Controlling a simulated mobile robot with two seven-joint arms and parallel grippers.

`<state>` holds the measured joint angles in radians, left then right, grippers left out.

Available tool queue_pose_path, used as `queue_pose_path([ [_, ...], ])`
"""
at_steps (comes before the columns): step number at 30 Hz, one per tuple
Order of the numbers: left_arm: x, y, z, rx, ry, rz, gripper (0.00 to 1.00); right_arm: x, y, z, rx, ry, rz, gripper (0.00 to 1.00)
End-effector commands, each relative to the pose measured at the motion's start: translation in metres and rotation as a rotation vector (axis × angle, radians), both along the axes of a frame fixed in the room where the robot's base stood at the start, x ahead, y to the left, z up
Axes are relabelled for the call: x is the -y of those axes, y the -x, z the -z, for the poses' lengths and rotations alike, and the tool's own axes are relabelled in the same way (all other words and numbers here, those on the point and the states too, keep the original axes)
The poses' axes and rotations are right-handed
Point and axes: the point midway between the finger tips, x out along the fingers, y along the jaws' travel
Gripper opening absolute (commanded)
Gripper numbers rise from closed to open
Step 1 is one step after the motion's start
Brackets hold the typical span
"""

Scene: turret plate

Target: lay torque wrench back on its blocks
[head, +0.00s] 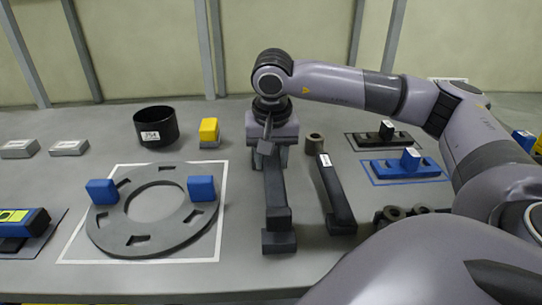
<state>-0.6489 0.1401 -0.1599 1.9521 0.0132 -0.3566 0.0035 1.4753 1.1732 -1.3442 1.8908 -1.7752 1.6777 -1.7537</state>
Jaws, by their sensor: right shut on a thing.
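My right gripper (267,147) points down at the back middle of the table, shut on the far end of a long dark bar, which looks like the torque wrench (276,185). The bar runs from the gripper toward the front of the table. Its near end is over a dark block (279,242); I cannot tell whether it touches or hangs just above. A second dark support shows partly behind the gripper, mostly hidden. My left gripper is not in view.
The turret plate (135,238) with two blue blocks lies left. A black bin (155,126) and yellow block (209,132) stand behind. Blue (390,168) and black fixtures lie right.

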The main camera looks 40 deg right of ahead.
Motion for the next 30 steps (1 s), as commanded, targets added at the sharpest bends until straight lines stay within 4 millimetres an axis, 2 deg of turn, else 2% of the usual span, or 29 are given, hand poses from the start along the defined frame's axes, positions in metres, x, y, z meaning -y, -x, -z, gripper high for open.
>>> queue_pose_path([
  [6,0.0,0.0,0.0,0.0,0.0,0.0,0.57,0.0,-0.001,-0.003,0.008,0.0,0.0,0.0],
  [30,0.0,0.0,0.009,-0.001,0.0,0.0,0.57,0.0,-0.001,0.008,0.009,0.0,0.0,0.0],
])
